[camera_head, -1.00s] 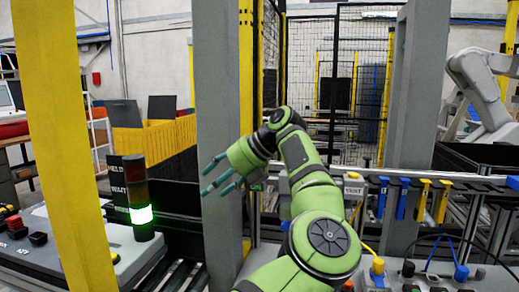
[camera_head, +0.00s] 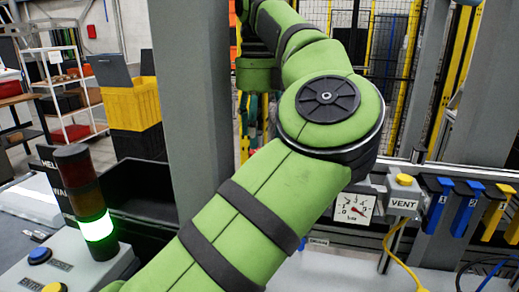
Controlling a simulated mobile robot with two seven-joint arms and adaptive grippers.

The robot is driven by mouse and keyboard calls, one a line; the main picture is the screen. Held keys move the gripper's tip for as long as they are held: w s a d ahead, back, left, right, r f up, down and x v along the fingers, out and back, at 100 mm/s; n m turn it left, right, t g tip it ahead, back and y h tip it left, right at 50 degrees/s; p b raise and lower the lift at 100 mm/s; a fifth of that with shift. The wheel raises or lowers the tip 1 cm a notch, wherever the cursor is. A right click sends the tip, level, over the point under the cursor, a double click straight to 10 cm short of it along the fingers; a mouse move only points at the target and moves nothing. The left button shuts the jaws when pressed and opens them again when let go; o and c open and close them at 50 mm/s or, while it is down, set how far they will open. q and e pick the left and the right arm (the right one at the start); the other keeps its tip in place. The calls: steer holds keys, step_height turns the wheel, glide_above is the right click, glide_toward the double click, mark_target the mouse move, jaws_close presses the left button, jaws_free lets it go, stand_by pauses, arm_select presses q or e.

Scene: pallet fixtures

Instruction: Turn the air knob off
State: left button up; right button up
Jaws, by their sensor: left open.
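My green left arm crosses the middle of the head view from the bottom. My left gripper (camera_head: 252,122) hangs at its far end beside the grey post, with teal fingers pointing down, open; it is partly hidden behind the arm. No air knob can be clearly made out. To the right of the arm is a white dial gauge (camera_head: 354,208) with a red needle. Beside it is a grey box marked VENT (camera_head: 403,203) with a yellow button (camera_head: 404,180) on top. My gripper is apart from both. My right gripper is not in view.
A signal tower (camera_head: 88,203) with a lit green section stands on a control panel with a blue button (camera_head: 40,255) at left. Blue (camera_head: 465,215) and yellow handles hang from a rail at right. A grey post (camera_head: 187,100) stands close behind my arm. Yellow crates (camera_head: 134,104) sit behind.

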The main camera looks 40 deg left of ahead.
arm_select(q)
step_height(320, 180, down, 5)
steer(key=shift+w+a+p, duration=0.1)
steer(key=shift+p, duration=0.3)
steer(key=c, duration=1.1)
